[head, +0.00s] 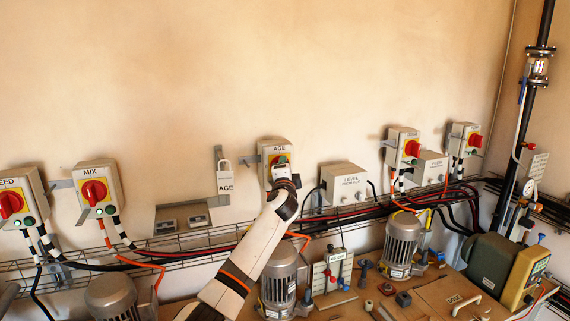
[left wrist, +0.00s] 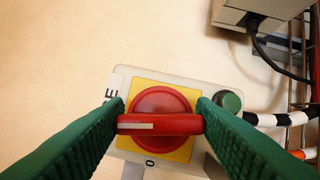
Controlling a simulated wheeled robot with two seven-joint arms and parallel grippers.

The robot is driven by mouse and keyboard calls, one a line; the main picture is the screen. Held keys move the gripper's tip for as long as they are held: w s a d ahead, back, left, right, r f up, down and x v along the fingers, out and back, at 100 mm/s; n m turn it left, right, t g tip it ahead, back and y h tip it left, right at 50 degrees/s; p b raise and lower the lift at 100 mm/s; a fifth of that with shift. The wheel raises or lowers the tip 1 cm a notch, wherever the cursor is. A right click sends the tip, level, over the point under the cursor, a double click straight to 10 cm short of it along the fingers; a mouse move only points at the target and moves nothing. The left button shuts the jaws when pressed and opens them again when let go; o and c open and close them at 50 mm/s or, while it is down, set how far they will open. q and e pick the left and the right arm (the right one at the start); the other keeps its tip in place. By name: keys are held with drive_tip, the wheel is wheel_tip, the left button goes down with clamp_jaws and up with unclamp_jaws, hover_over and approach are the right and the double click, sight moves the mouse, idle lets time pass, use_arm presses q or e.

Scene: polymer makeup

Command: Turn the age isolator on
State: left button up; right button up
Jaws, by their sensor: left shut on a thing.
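The age isolator (head: 264,166) is a pale box on the wall labelled AGE, at the middle of the head view. Its red rotary handle (left wrist: 160,124) sits on a yellow plate (left wrist: 140,147) in the left wrist view, beside a green button (left wrist: 229,101). The handle bar lies across that view, its white mark at the left, toward the partly hidden label. An O shows below the handle. My left gripper (head: 281,167) is at the isolator, its green fingers (left wrist: 160,113) shut on the two ends of the handle. It hides part of the switch in the head view. My right gripper is out of view.
An open-looking padlock (head: 224,165) with an AGE tag (head: 226,187) hangs left of the isolator. The MIX isolator (head: 95,188) is further left and a LEVEL box (head: 344,184) is right. A wire cable tray (head: 200,243) runs below, above motors and a cluttered bench.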

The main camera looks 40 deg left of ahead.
use_arm(q)
drive_tip(key=shift+m+g+h, duration=0.3)
drive_tip(key=shift+m+h, duration=0.1)
drive_tip(key=shift+m, duration=0.7)
drive_tip(key=o, duration=1)
drive_tip(key=shift+f, duration=0.1)
drive_tip(key=shift+d, duration=0.1)
